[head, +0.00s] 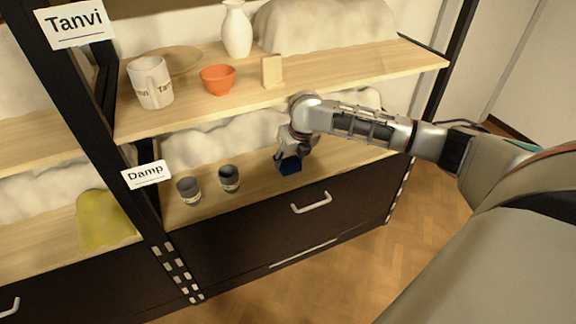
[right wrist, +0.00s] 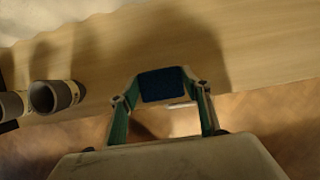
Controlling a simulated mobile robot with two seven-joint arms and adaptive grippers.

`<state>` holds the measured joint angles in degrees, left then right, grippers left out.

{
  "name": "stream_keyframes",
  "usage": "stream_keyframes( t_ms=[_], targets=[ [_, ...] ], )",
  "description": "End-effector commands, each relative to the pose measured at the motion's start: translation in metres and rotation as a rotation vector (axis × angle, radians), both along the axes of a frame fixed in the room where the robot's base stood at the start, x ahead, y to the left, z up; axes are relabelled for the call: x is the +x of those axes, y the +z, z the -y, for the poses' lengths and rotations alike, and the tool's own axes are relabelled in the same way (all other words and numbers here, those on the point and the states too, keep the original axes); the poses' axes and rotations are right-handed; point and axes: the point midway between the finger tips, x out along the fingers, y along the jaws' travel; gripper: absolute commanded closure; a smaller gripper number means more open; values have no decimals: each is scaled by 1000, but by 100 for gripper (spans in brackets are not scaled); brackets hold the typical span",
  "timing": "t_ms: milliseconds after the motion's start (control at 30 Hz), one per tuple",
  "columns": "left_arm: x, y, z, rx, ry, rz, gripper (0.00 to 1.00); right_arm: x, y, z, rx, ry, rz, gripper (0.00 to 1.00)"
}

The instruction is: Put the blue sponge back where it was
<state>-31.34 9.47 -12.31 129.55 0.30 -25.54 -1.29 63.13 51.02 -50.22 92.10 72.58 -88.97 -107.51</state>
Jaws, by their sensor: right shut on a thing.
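The blue sponge (head: 290,166) is at the lower shelf, near its front edge, to the right of two grey cups. My right gripper (head: 293,157) reaches down over it and is shut on it. In the right wrist view the sponge (right wrist: 164,85) sits between the two fingertips. I cannot tell whether the sponge touches the shelf board. My left gripper is not in view.
Two grey cups (head: 229,178) (head: 188,190) stand on the lower shelf (head: 258,187), marked Damp (head: 147,174). The upper shelf (head: 330,72) above holds a mug (head: 151,84), an orange bowl (head: 218,79), a small block (head: 272,71) and a white vase (head: 237,30).

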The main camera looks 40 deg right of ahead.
Motion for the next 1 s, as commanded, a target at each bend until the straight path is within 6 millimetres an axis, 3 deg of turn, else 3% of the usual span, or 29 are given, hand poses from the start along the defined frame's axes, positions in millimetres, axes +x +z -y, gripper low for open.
stream_keyframes(
  t_ms=[33,100,267,433,467,500,867,1000],
  targets=[
    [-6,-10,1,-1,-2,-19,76,-4,-19,0,-1,0,-15,76],
    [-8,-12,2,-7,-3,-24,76,-4,-29,0,-1,1,-15,76],
    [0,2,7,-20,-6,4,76,-2,-26,0,0,1,-5,76],
    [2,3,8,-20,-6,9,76,-2,-26,0,-1,0,-4,76],
    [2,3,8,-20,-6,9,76,-2,-26,0,-1,0,-4,47],
    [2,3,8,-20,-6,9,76,-2,-26,0,-1,0,-4,37],
    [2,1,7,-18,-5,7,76,-2,-24,0,-1,0,-3,36],
    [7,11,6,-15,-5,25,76,-4,-10,-1,-2,1,3,36]
  ],
)
